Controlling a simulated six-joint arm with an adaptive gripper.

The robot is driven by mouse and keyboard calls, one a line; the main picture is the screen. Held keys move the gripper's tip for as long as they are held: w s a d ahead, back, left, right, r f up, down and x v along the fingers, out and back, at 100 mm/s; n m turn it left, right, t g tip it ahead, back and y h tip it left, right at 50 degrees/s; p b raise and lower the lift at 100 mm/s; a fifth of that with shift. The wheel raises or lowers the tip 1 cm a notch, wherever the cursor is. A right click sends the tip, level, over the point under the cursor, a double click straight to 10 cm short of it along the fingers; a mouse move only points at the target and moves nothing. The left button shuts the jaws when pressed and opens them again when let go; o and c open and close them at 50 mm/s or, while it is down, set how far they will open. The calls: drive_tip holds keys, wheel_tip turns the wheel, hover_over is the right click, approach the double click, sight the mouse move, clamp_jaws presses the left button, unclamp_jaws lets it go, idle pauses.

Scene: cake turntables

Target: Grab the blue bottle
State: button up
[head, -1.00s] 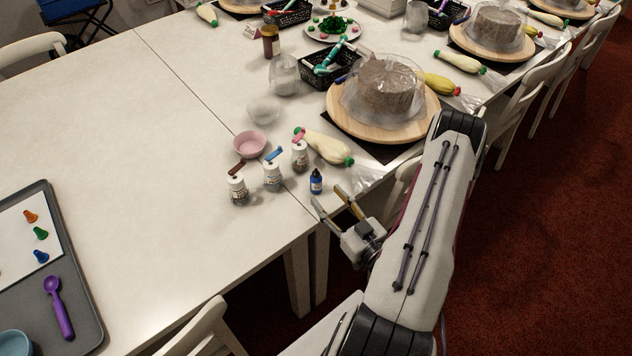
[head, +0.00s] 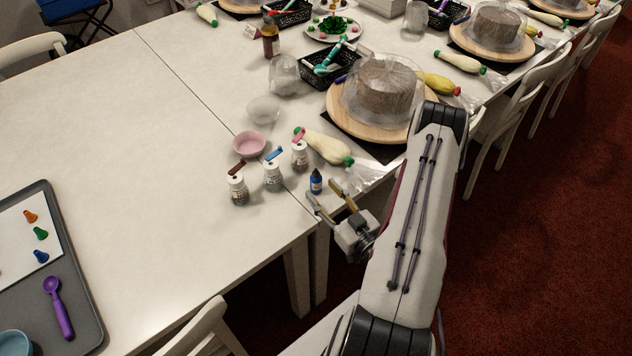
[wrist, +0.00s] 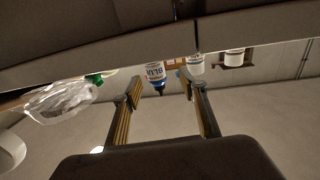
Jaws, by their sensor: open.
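The small blue bottle (head: 316,182) stands upright on the white table near its front edge, with a dark pointed cap. My gripper (head: 325,199) is open and empty, just in front of the bottle on the near side. In the wrist view the blue bottle (wrist: 155,75) appears upside down, between the two spread fingertips of my gripper (wrist: 160,86) and beyond them. The fingers do not appear to touch it.
Several clear jars, one a shaker jar (head: 272,176), stand left of the bottle. A piping bag (head: 326,147) lies behind it. A pink bowl (head: 249,145) and a covered cake (head: 384,88) are farther back.

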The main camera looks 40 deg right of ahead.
sight(319, 184)
drive_tip(key=shift+w, duration=0.15)
drive_tip(key=shift+w+d, duration=0.25)
drive_tip(key=shift+w, duration=0.45)
drive_tip(key=shift+w+d, duration=0.2)
drive_tip(key=shift+w, duration=0.45)
drive_tip(key=shift+w+d, duration=0.15)
drive_tip(key=shift+w, duration=0.95)
clamp_jaws()
